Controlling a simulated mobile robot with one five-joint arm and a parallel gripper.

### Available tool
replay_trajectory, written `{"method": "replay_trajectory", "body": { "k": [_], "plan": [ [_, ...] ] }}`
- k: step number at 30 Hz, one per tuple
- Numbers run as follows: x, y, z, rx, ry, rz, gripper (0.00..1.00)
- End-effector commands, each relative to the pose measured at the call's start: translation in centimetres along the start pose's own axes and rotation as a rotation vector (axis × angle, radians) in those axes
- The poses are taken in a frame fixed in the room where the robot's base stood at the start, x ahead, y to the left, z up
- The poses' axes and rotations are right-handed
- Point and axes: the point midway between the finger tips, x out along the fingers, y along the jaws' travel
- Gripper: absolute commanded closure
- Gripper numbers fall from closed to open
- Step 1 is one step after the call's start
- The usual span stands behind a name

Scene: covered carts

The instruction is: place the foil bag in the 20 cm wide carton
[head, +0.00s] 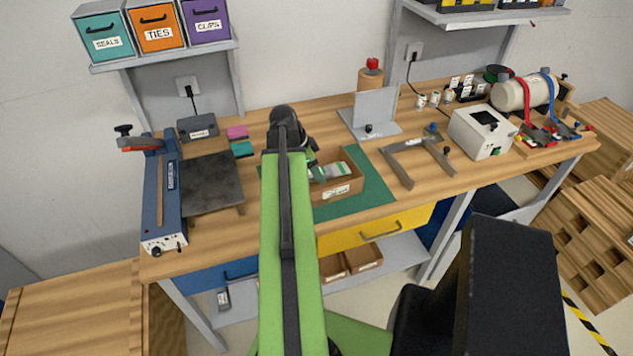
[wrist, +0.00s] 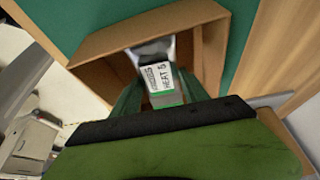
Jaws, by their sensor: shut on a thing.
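The foil bag (wrist: 157,82) is silvery with a white label and a green stripe, and lies between the green fingers of my gripper (wrist: 154,88) in the wrist view. My gripper is shut on it. In the head view my gripper (head: 318,172) is at the left part of an open brown box (head: 338,192) on the green mat. This box surrounds the bag in the wrist view (wrist: 211,60); I cannot tell whether the bag touches its floor. Two brown cartons (head: 364,257) stand on the lower shelf. I cannot read any carton's width.
A grey bracket (head: 372,112) stands behind the box and a grey frame (head: 417,160) lies to its right. A blue sealer (head: 163,190) and dark plate (head: 210,183) are at left. A white machine (head: 481,132) is at right. Slatted wooden crates (head: 590,230) stand at far right.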

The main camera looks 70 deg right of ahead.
Motion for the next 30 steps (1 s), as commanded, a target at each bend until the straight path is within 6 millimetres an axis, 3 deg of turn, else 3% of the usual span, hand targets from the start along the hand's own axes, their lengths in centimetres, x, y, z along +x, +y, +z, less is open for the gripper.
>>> {"method": "replay_trajectory", "body": {
  "k": [6,16,17,18,22,30],
  "plan": [
    [3.5,0.0,1.5,-0.001,0.0,0.0,0.89],
    [3.4,0.0,1.5,-0.001,0.0,-0.001,0.89],
    [3.4,0.0,1.5,-0.001,0.0,-0.001,0.47],
    [3.3,0.0,1.4,-0.001,0.0,-0.001,0.42],
    [3.3,0.0,1.4,-0.002,0.0,-0.001,0.26],
    [3.2,0.0,1.4,-0.002,0.0,-0.001,0.26]
  ]
}}
